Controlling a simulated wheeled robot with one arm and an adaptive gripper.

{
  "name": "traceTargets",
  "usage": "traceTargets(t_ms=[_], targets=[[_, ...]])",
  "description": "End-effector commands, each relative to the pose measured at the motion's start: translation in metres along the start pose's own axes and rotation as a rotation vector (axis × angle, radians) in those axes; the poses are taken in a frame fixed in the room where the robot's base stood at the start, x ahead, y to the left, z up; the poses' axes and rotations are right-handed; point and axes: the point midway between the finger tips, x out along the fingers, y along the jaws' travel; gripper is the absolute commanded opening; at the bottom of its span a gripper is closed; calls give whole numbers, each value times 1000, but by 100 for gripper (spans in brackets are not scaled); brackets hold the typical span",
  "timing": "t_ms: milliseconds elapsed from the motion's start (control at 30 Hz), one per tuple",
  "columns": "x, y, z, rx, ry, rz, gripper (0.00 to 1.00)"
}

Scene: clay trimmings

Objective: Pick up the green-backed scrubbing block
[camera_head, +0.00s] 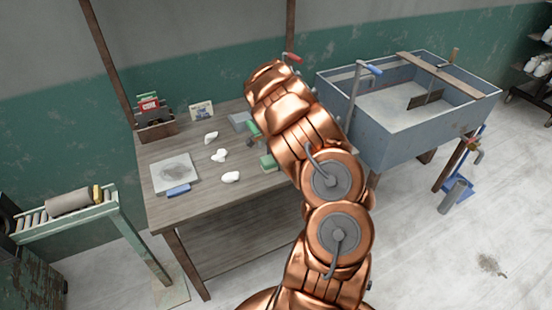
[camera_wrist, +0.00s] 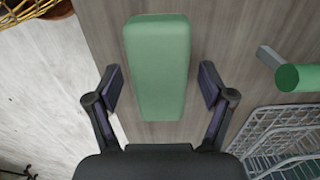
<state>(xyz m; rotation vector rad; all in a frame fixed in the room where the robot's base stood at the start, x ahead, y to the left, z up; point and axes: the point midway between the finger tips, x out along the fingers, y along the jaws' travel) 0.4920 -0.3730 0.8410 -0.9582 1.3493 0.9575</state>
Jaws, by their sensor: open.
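The green-backed scrubbing block (camera_wrist: 158,50) lies on the wooden table in the wrist view, a long green block with rounded edges. Only its green top and near end show clearly; its underside is hidden. My gripper (camera_wrist: 159,80) is open, with one finger on each side of the block and a gap on both sides. I cannot tell how high the fingers are above the table. In the head view a green block (camera_head: 268,162) shows just left of my copper arm, which hides my gripper there.
A green cylinder (camera_wrist: 294,77) and a wire rack (camera_wrist: 282,135) are right of the block in the wrist view. White lumps (camera_head: 219,156), a grey slab (camera_head: 174,172) and a blue item (camera_head: 178,190) lie on the table (camera_head: 215,220). A sink (camera_head: 405,130) stands right of my arm.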

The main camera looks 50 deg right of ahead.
Motion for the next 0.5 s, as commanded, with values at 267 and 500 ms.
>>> traceTargets(t_ms=[267, 500], targets=[[4, 0, 0, -1, 0, 0, 80], [4, 0, 0, -1, 0, 0, 55]])
